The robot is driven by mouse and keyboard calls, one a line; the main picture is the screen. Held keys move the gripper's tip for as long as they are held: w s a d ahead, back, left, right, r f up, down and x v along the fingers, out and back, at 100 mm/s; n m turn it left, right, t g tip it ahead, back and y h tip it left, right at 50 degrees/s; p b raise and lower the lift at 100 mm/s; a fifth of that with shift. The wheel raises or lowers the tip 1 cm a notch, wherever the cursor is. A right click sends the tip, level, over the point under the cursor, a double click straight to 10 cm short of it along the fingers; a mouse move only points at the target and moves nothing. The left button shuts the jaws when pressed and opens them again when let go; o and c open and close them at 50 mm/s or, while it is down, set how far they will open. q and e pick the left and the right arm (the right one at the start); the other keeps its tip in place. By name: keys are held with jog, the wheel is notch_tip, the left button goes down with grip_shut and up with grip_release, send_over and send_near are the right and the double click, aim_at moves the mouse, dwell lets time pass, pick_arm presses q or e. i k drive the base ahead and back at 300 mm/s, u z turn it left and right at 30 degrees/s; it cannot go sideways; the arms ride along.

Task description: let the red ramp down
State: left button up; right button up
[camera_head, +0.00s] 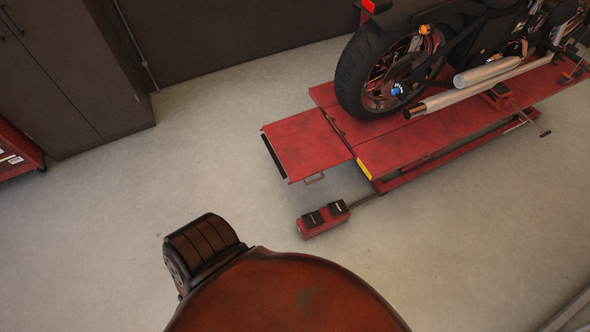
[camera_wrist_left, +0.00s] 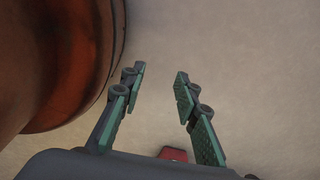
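The red ramp (camera_head: 305,145) is a flat plate at the left end of the red motorcycle lift (camera_head: 440,140). It looks raised off the floor, roughly in line with the lift deck. My left gripper (camera_wrist_left: 160,75) shows only in the left wrist view. Its two green-padded fingers are apart, with bare floor between them, and it holds nothing. The ramp cannot be made out in that view. My right gripper is not in view.
A motorcycle (camera_head: 400,70) stands on the lift. A red foot-pedal unit (camera_head: 323,218) lies on the floor below the ramp, joined to the lift. Dark cabinets (camera_head: 70,80) stand at the upper left. The floor (camera_head: 200,150) left of the ramp is clear.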

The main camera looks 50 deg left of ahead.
aim_at(305, 143)
jog(key=u, duration=0.75)
jog(key=k, duration=1.3)
jog(key=z, duration=1.15)
jog(key=i, duration=1.25)
jog(key=u, duration=0.85)
jog(key=i, duration=0.45)
jog(key=u, duration=0.4)
